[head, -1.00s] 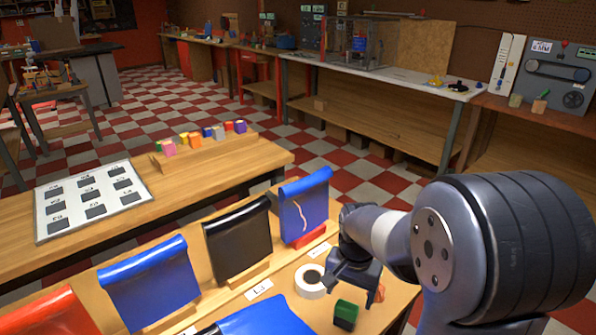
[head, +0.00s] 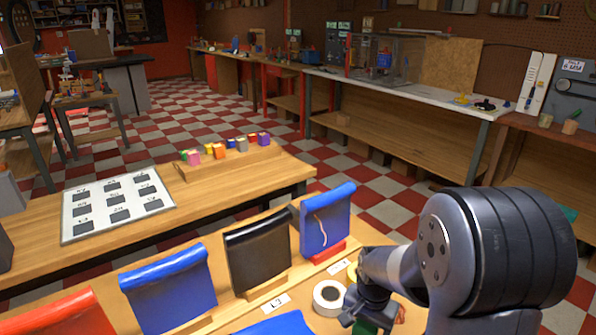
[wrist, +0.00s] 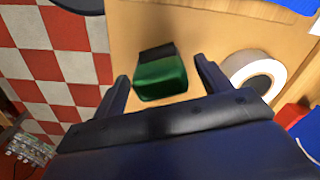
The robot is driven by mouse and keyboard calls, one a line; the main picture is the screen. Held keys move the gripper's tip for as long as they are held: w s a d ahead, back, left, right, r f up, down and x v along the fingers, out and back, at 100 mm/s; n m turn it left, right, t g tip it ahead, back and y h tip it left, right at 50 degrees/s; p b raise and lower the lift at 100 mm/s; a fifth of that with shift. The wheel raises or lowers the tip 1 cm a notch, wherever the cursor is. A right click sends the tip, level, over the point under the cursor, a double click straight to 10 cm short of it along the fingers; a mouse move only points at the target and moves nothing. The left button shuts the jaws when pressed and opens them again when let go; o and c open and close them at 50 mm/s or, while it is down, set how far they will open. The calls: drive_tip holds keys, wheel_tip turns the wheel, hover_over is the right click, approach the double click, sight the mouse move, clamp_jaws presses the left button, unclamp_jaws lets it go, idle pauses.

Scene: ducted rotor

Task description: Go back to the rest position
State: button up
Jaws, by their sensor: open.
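My gripper (head: 366,318) is at the lower right of the head view, above the near table. In the wrist view its two fingers (wrist: 162,88) are apart, with nothing held between them. A green block with a black part (wrist: 162,75) lies on the table beyond the fingertips. In the head view the green block (head: 366,327) is mostly hidden under my gripper.
A roll of white tape (head: 328,297) lies left of my gripper. Blue, black and red draped sheets (head: 258,246) stand along the near table. A second table (head: 215,205) holds a white marked board (head: 118,205) and several small coloured blocks. Checkered floor lies beyond.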

drive_tip(key=shift+f, duration=0.55)
wheel_tip(320, 180, down, 2)
drive_tip(key=shift+f+b, duration=0.2)
drive_tip(key=shift+b, duration=0.1)
wheel_tip(320, 180, up, 13)
drive_tip(key=shift+f+p, duration=0.2)
drive_tip(key=shift+p, duration=0.6)
wheel_tip(320, 180, down, 13)
drive_tip(key=shift+f+b, duration=0.1)
drive_tip(key=shift+b, duration=0.85)
wheel_tip(320, 180, up, 12)
drive_tip(key=p, duration=0.2)
drive_tip(key=shift+w+p, duration=0.1)
drive_tip(key=shift+p, duration=0.2)
drive_tip(key=w+n+p, duration=0.1)
drive_tip(key=n+p, duration=0.1)
drive_tip(key=p, duration=0.2)
drive_tip(key=w+n+p, duration=0.2)
drive_tip(key=p, duration=0.2)
drive_tip(key=w+n+p, duration=0.1)
drive_tip(key=n+p, duration=0.1)
drive_tip(key=p, duration=0.3)
drive_tip(key=shift+w+r, duration=0.3)
drive_tip(key=shift+r, duration=0.1)
